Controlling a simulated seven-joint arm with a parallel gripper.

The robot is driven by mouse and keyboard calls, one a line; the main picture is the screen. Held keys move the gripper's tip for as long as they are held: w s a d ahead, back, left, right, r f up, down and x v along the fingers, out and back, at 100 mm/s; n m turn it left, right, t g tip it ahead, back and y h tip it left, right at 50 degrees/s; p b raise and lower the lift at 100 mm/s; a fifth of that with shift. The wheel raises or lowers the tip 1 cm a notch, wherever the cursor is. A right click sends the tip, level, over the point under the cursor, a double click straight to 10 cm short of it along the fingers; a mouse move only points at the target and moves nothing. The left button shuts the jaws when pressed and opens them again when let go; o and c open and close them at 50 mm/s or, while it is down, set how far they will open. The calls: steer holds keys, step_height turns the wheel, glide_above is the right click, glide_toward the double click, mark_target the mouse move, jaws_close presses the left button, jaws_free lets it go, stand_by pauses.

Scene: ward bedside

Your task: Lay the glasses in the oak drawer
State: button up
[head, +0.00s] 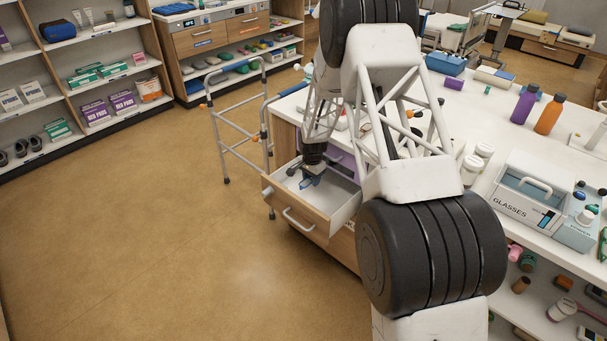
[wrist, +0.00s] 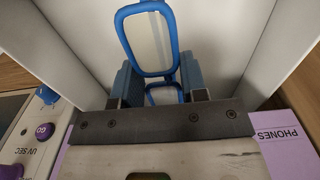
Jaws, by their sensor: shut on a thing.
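The oak drawer (head: 325,239) is pulled open from the white-topped cabinet, with a wood front, a light bar handle and white inner walls. My gripper (head: 313,169) reaches down into it from above. The gripper (wrist: 160,88) is shut on blue-framed glasses (wrist: 146,41), which also show as a small blue shape in the head view (head: 307,183). In the wrist view the glasses stick out ahead of the fingers, between the white drawer walls (wrist: 78,38).
A lilac panel marked PHONES (wrist: 285,138) and a device marked UV SEC (wrist: 40,130) flank the drawer. A case marked GLASSES (head: 515,200), bottles (head: 548,115) and white jars (head: 472,168) stand on the worktop. A walking frame (head: 235,125) stands left of the drawer; open floor lies in front.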

mark_target(312, 197)
steer(key=shift+d+f, duration=0.15)
steer(key=shift+d, duration=0.05)
steer(key=shift+f, duration=0.1)
stand_by(0.4)
steer(key=shift+f, duration=2.75)
steer(key=shift+f, duration=0.65)
steer(key=o, duration=1.4)
steer(key=shift+r, duration=0.15)
steer(key=shift+r, duration=3.9)
